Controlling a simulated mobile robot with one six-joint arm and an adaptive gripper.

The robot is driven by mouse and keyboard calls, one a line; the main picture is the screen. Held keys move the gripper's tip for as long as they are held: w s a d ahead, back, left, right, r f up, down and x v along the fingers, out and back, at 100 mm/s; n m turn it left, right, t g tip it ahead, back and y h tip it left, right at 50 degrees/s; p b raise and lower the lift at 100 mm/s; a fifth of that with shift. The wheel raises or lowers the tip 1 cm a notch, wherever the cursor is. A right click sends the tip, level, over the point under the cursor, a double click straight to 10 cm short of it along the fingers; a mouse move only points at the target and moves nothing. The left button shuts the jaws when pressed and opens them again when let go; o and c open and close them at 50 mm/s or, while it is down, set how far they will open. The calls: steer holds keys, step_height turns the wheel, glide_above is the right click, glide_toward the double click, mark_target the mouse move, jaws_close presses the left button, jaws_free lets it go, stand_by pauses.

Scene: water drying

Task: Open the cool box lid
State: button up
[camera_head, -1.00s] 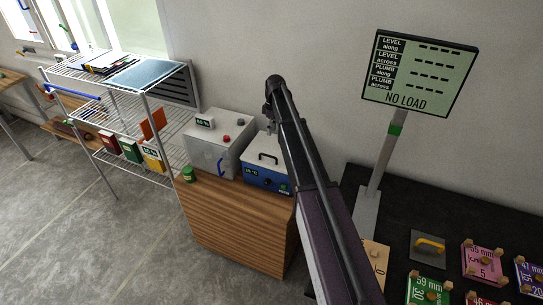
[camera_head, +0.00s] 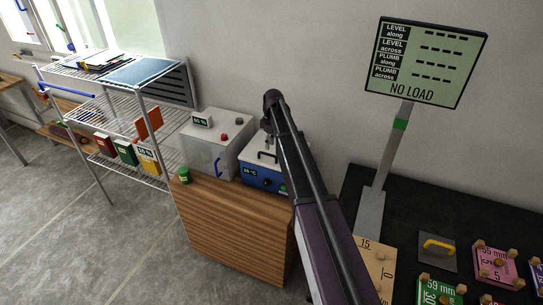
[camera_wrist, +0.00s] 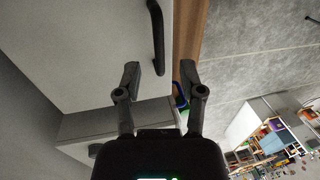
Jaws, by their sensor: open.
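The cool box is most likely the blue box (camera_head: 262,175) with a pale lid, a black handle and a small display, on the wooden cabinet. My arm hides its right part in the head view. The lid looks shut. In the wrist view a large pale surface, probably the lid (camera_wrist: 100,40), fills the upper left, with the black handle (camera_wrist: 156,35) on it. My gripper (camera_wrist: 160,72) is open, its two fingers apart and empty. The handle's near end lies just ahead of the gap between the fingertips; I cannot tell whether they touch.
A grey box (camera_head: 217,143) with a display, a red knob and a blue handle stands left of the blue box. A green jar (camera_head: 185,175) sits at the cabinet's front left edge. A wire shelf (camera_head: 115,118) is further left. A black table (camera_head: 345,205) is at right.

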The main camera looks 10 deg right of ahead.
steer(key=shift+s+a+f+b, duration=0.1)
steer(key=shift+s+f+b, duration=0.05)
steer(key=shift+f+b, duration=0.75)
steer(key=shift+s+a+f+b, duration=0.15)
steer(key=shift+f+b, duration=0.55)
steer(key=shift+f, duration=0.35)
steer(key=shift+c, duration=0.2)
